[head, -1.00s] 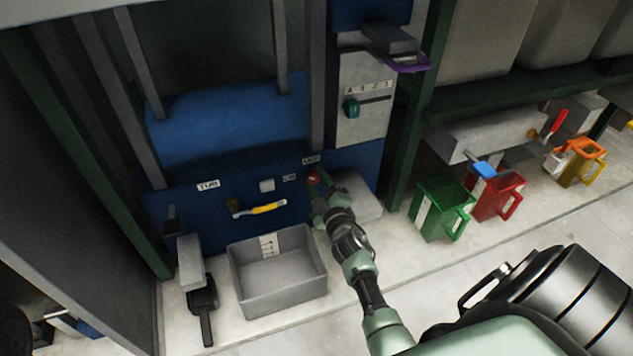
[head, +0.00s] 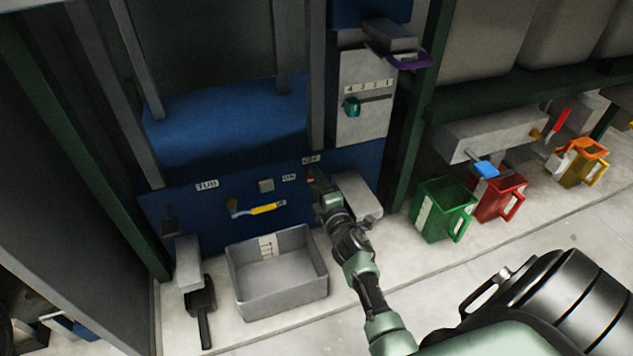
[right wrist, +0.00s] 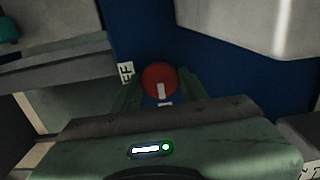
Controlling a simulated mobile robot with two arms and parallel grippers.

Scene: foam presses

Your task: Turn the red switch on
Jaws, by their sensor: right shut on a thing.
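The red switch (right wrist: 159,77) is a round red knob with a white mark, set on the blue machine front. My right gripper (right wrist: 160,92) is shut on it, with a green finger on each side. In the head view the gripper (head: 317,182) reaches the panel, and only a sliver of red shows past it. An OFF label (head: 310,160) sits above the switch and an ON label (head: 289,177) to its left. In the right wrist view the white mark stands nearly upright. My left gripper is not in view.
A grey tub (head: 277,283) stands on the floor below a yellow-handled lever (head: 262,209). A grey block (head: 358,195) juts out right of the switch. A teal slider (head: 352,107) is above. Green (head: 442,208) and red (head: 497,198) jugs stand at the right.

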